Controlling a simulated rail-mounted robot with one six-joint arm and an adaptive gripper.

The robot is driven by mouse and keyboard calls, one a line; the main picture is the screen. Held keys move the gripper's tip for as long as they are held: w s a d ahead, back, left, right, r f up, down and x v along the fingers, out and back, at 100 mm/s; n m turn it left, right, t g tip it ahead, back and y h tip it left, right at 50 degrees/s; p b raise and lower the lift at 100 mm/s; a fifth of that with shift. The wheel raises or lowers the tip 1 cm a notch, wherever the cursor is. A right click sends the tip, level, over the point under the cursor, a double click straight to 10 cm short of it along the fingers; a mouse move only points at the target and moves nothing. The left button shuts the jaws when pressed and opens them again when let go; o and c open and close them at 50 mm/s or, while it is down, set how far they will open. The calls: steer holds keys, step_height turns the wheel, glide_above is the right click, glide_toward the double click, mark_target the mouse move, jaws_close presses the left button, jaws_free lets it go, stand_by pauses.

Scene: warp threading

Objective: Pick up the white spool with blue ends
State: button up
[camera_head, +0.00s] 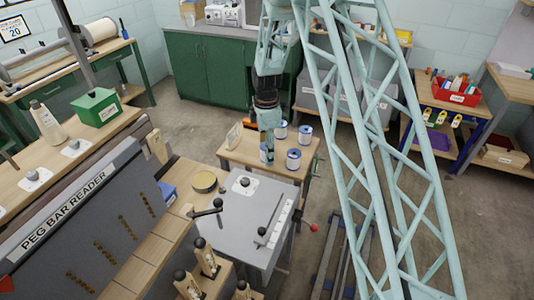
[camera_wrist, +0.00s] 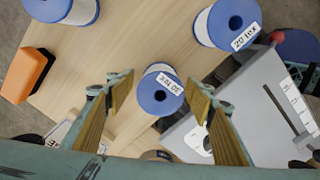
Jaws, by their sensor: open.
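Several white spools with blue ends stand on a small wooden table (camera_head: 234,150) in the head view. One spool (camera_wrist: 160,90) is in the middle of the wrist view, below and between my fingers, with a white label on its blue end. Another spool (camera_wrist: 228,24) with a "20 tex" label is at the upper right, and a third (camera_wrist: 62,9) is cut off at the upper left. In the head view, spools (camera_head: 293,159) and (camera_head: 305,133) stand right of my gripper (camera_head: 267,150). My gripper is open and empty, its fingers apart on either side of the middle spool.
An orange block (camera_wrist: 26,74) lies on the table at the left of the wrist view. A grey machine (camera_head: 240,215) with levers stands close to the table's near side. The "PEG BAR READER" panel (camera_head: 90,215) is at the left. Wooden surface between the spools is clear.

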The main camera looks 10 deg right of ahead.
steer(key=c, duration=0.9)
steer(key=shift+c, duration=0.2)
steer(key=shift+r+p, duration=0.35)
steer(key=shift+r, duration=1.25)
steer(key=shift+s+r, duration=0.15)
steer(key=shift+r, duration=0.05)
steer(key=s+a, duration=0.1)
steer(key=s, duration=0.4)
steer(key=s+a+r, duration=0.1)
steer(key=s, duration=0.4)
steer(key=s+a+p, duration=0.1)
steer(key=s, duration=0.4)
steer(key=shift+s+a+r, duration=0.15)
steer(key=shift+a+r, duration=0.05)
